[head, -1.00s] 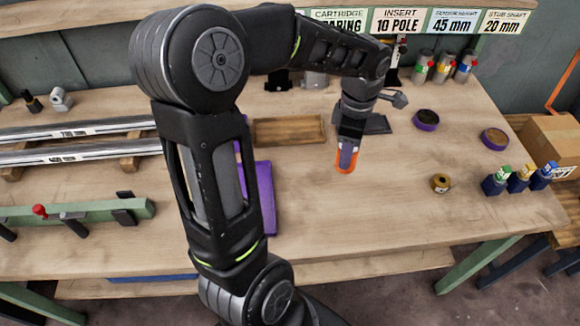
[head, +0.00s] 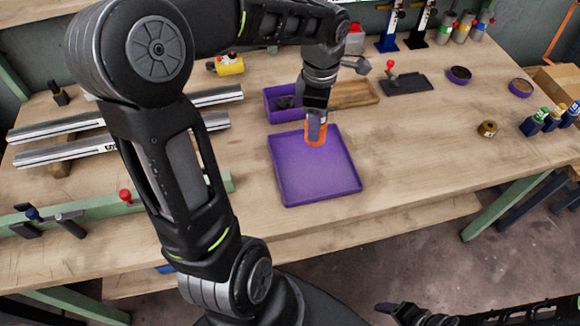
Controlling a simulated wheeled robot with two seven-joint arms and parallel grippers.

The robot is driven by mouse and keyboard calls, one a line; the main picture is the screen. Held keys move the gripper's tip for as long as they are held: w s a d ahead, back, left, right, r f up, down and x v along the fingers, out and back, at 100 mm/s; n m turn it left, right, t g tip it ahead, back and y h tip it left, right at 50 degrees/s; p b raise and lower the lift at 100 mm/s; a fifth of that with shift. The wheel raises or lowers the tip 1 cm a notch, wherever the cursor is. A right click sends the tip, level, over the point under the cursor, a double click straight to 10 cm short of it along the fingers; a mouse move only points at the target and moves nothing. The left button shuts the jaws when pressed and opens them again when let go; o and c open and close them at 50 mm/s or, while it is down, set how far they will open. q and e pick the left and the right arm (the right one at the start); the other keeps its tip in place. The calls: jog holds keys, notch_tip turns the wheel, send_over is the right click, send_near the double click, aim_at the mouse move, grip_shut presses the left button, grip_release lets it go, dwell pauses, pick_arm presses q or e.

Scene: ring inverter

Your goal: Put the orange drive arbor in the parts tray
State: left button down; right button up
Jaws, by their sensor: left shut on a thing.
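The orange drive arbor (head: 316,139) is held upright in my left gripper (head: 316,126). The fingers are shut on it and hide part of it. It shows over the back edge of a flat purple tray (head: 315,183), which looks like the parts tray. I cannot tell whether the arbor touches the tray or hangs above it. The tray's visible floor is empty. Part of my right arm, with what seems to be the right gripper (head: 388,309), shows at the bottom right; its jaw state is unclear.
A purple bin (head: 278,114) with dark parts stands just behind the tray, beside a wooden tray (head: 352,93) and a black plate (head: 406,84). Metal rails (head: 110,142) lie at left. A brass ring (head: 487,128) and small bottles (head: 552,118) are at right. The table right of the tray is clear.

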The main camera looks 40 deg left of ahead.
pick_arm(q)
jog(key=shift+s, duration=0.1)
jog(key=shift+w+d, duration=0.1)
jog(key=shift+w, duration=0.15)
jog(key=shift+s+f, duration=0.15)
jog(key=shift+f, duration=0.05)
notch_tip(320, 180, down, 6)
jog(key=shift+r+p, duration=0.1)
jog(key=shift+p, duration=0.3)
jog(key=shift+f, duration=1.85)
